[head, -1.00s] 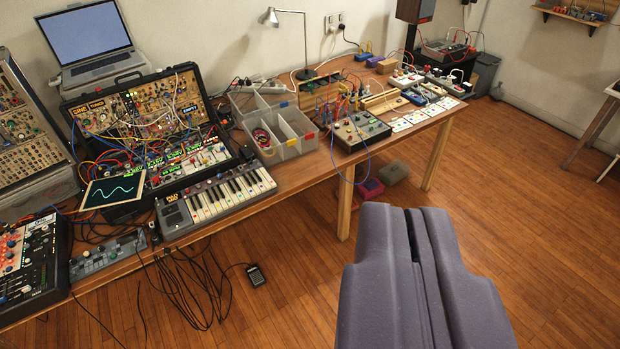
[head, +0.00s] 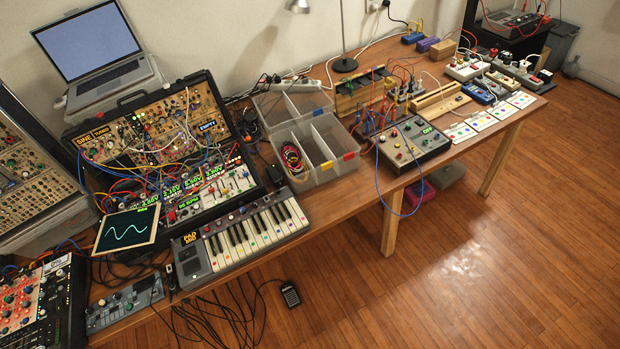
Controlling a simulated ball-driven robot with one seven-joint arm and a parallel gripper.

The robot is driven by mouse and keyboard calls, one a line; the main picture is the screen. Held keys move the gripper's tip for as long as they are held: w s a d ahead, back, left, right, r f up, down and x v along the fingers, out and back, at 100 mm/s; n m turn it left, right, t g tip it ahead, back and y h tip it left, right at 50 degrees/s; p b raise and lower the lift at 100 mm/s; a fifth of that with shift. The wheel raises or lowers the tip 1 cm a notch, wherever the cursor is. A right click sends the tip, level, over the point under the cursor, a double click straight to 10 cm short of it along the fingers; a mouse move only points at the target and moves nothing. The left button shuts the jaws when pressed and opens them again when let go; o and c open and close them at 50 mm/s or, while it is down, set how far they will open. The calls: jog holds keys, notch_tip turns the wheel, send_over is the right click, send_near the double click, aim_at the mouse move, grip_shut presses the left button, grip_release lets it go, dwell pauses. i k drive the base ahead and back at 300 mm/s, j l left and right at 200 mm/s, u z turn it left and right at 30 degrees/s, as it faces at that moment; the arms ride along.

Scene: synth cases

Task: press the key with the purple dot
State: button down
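A small grey keyboard (head: 190,262) labelled "PAD" lies at the front edge of the long wooden table, left of the middle. It has black keys at the back and a row of white keys (head: 262,236) with small coloured dots near their front ends. The dots are tiny from here, and I cannot tell for sure which one is purple. The keys look uncovered. My gripper is not in view, so its opening and its place relative to the keyboard do not show.
An open synthesizer case (head: 160,135) with many cables stands behind the keyboard. A grey divided bin (head: 325,170) stands to its right, a tilted screen (head: 128,229) to its left. Cables hang below the front edge. A small pedal (head: 290,294) lies on the floor.

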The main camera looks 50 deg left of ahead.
aim_at(293, 227)
jog(key=i+j, duration=0.15)
jog(key=j, duration=0.2)
jog(key=i+j, duration=0.35)
jog(key=j, duration=0.3)
jog(key=i+j, duration=0.2)
jog(key=j+z, duration=0.05)
jog(key=j, duration=0.05)
